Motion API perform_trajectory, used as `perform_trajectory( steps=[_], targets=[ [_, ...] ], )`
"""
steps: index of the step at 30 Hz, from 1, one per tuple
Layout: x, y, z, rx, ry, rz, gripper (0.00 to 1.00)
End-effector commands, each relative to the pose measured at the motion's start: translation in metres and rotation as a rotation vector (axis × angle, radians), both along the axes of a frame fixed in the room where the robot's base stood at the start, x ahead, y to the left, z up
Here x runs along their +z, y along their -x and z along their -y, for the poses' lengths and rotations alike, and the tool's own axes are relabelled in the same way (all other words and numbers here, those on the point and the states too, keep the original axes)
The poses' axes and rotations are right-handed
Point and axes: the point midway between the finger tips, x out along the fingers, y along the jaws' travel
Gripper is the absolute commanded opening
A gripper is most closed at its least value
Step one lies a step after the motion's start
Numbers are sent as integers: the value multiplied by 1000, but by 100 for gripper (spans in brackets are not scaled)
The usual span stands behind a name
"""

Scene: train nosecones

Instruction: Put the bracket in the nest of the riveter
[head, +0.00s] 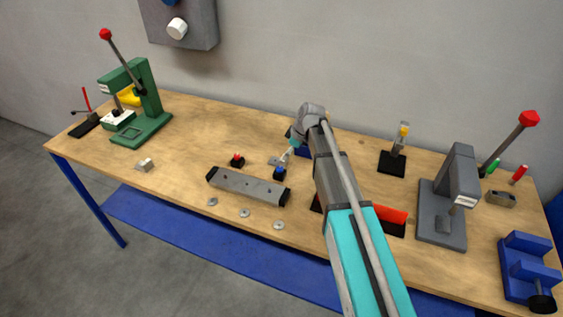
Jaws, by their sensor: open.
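My gripper (284,159) is over the middle of the table, pointing down and left, open. Its fingers are small in the picture. A small flat grey piece (273,160), possibly the bracket, lies beside the fingertips; I cannot tell whether they touch it. A small pale metal block (144,165) lies alone at the left front and could also be the bracket. Two lever presses stand on the table: a green one (150,100) at the left and a grey one (460,180) at the right, both with red-knobbed levers. I cannot tell which is the riveter, and no nest shows clearly.
The wooden table (200,150) also holds a grey bar (248,186), small red (237,159) and blue (280,173) blocks, several washers along the front, a black-based fixture (392,163) and a blue vise (527,268). My arm hides part of the centre right. The left middle is mostly clear.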

Motion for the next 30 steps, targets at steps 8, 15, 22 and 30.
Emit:
perform_trajectory(
  steps=[8, 15, 22, 30],
  targets=[
    [-12, -2, -2, 0, 0, 0, 100],
    [-31, -7, -6, 0, 0, 0, 100],
    [-46, -9, -12, 0, 0, 0, 100],
    [-50, -10, -15, 0, 0, 0, 100]
  ],
)
